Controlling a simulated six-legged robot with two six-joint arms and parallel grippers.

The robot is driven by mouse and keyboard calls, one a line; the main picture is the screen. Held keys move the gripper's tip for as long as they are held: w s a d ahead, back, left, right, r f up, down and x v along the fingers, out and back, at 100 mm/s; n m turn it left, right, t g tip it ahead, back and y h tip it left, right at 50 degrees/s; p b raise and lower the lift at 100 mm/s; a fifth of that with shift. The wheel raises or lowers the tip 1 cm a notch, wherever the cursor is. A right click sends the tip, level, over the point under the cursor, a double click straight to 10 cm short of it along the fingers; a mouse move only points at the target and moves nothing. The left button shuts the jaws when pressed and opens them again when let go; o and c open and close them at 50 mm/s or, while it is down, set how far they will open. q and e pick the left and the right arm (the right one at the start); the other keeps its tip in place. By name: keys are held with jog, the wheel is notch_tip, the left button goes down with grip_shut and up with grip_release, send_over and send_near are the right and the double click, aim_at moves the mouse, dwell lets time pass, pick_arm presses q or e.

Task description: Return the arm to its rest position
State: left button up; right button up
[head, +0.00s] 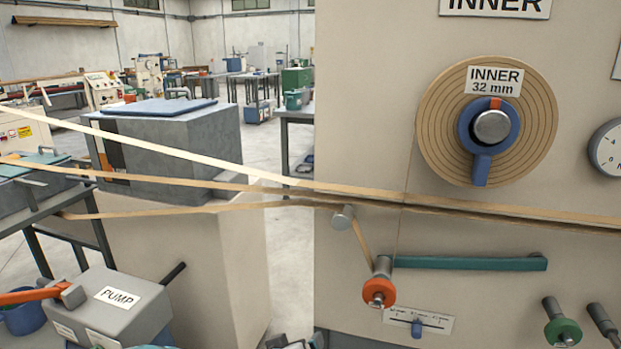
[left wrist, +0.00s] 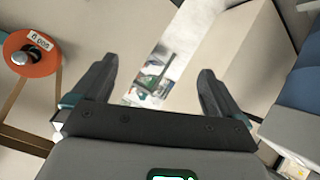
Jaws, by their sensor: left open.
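My left gripper (left wrist: 155,78) is open in the left wrist view, its two dark fingers spread wide. Nothing is between the fingers; pale floor and beige panels show beyond them. An orange disc (left wrist: 22,68) with a label and a metal hub stands left of the fingers, apart from them. In the head view, a small dark part (head: 292,343) shows at the bottom edge; I cannot tell its jaws there. My right gripper is in neither view.
A beige machine panel (head: 360,110) carries the INNER reel (head: 540,120), an orange roller (head: 378,290) and a teal bar (head: 470,263). Tan strips (head: 190,183) cross from left to right. A grey PUMP box (head: 125,312) stands lower left. Floor shows between the machines.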

pick_arm(q)
jog(key=s+a+f+g+y, duration=0.1)
jog(key=s+a+f+g, duration=0.1)
jog(key=s+a+f, duration=0.3)
jog(key=a+f+g, duration=0.1)
jog(key=a+f, duration=0.2)
jog(key=f, duration=0.5)
jog(key=s+a+f+g, duration=0.25)
jog(key=s+f, duration=0.35)
jog(key=s, duration=0.3)
jog(key=s+a+f+g, duration=0.1)
jog(key=s+f+g, duration=0.2)
jog(key=s+f, duration=0.45)
jog(key=s+d+r+g+h, duration=0.2)
jog(key=s, duration=0.6)
notch_tip(320, 180, up, 22)
jog(key=p, duration=2.2)
jog(key=shift+r+p, duration=0.2)
jog(key=shift+p, duration=0.1)
jog(key=shift+d, duration=0.1)
jog(key=shift+d, duration=0.1)
